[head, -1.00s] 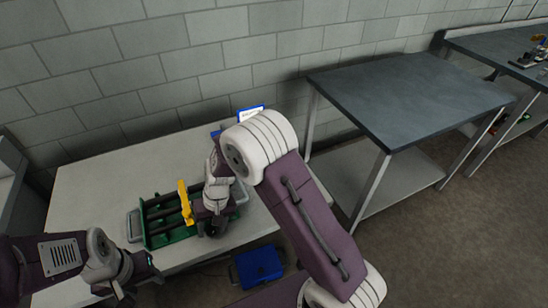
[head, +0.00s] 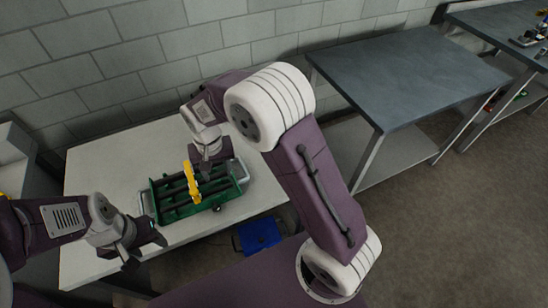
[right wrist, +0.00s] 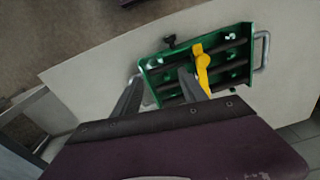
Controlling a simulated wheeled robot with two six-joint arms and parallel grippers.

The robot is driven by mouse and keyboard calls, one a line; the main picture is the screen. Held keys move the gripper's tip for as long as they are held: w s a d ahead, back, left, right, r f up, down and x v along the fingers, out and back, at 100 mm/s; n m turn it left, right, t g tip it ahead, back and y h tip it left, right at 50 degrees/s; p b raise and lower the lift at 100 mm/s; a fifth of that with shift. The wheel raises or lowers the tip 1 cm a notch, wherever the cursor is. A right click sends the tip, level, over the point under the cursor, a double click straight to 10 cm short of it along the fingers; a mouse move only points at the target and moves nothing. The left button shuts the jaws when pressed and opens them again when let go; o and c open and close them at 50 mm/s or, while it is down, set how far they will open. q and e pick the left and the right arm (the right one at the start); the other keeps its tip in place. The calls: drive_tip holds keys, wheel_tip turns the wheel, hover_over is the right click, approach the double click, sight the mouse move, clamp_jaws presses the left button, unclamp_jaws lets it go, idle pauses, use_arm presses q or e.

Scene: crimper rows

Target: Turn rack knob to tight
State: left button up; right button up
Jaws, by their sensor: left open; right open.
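The rack (head: 172,214) is a green frame with dark bars and metal end handles, lying on the white table. A yellow lever-like piece (head: 192,182) stands across its bars; it also shows in the right wrist view (right wrist: 202,68). A small dark knob (right wrist: 170,41) sticks out from the rack's long edge. I cannot read its setting. My right gripper (right wrist: 160,90) is open and empty, with its fingers over the long side opposite the knob; contact is unclear. My left gripper (head: 150,250) is open at the table's front, left of the rack, apart from it.
The white table (head: 105,175) has clear room behind and left of the rack. A blue bin (head: 259,236) sits low beside the table's front. A grey metal table (head: 405,85) stands at the right, and a block wall (head: 120,70) is behind.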

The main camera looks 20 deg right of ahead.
drive_tip(key=s+d+r+m+p, duration=0.1)
drive_tip(key=s+d+r+p, duration=0.6)
drive_tip(key=s+d+r, duration=0.3)
drive_tip(key=shift+s+d+r, duration=0.2)
drive_tip(key=shift+s+d, duration=0.55)
drive_tip(key=shift+d, duration=0.85)
